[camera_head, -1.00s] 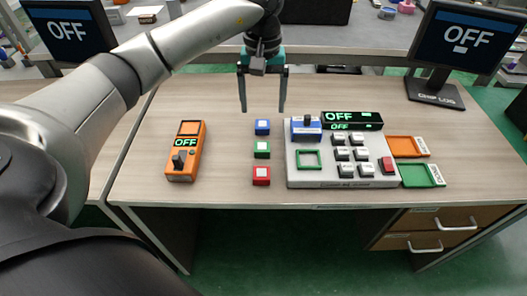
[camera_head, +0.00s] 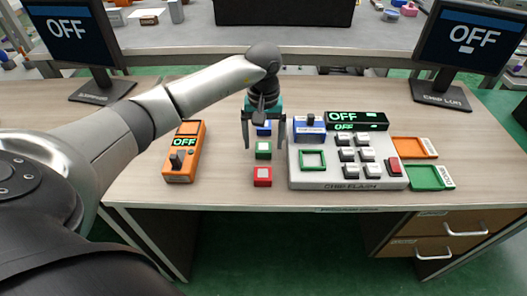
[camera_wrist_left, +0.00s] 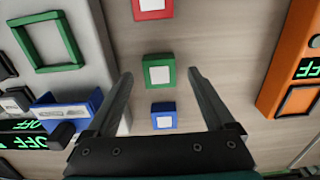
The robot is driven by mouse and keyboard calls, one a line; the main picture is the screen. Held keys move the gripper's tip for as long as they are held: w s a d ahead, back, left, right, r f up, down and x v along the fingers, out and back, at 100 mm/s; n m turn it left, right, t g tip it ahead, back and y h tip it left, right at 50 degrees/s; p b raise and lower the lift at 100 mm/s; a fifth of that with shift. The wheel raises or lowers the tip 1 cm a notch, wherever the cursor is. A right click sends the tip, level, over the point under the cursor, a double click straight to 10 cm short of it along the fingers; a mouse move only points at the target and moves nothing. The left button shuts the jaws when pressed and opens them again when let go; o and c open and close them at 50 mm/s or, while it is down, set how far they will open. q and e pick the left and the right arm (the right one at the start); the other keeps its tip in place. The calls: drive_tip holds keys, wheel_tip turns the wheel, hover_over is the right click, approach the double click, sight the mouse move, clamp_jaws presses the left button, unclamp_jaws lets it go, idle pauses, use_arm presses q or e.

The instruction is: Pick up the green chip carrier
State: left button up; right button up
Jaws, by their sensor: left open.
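The green chip carrier (camera_head: 263,150) is a small green block with a white top, standing on the desk in the middle of a column of three. It also shows in the left wrist view (camera_wrist_left: 158,70), beyond and between my fingertips. My left gripper (camera_head: 264,146) is open and empty, pointing down above the column, with its fingers on either side of the green carrier in the head view. In the left wrist view my left gripper (camera_wrist_left: 160,74) has nothing between its fingers. My right gripper is not in view.
A blue carrier (camera_wrist_left: 164,115) and a red carrier (camera_head: 262,177) flank the green one. The grey chip flash fixture (camera_head: 348,180) stands close on the right. An orange device (camera_head: 182,160) stands to the left. Orange and green trays (camera_head: 428,177) lie at the right.

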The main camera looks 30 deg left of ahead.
use_arm(q)
drive_tip(key=shift+f, duration=0.65)
clamp_jaws()
drive_tip(key=shift+r, duration=0.1)
idle(0.3)
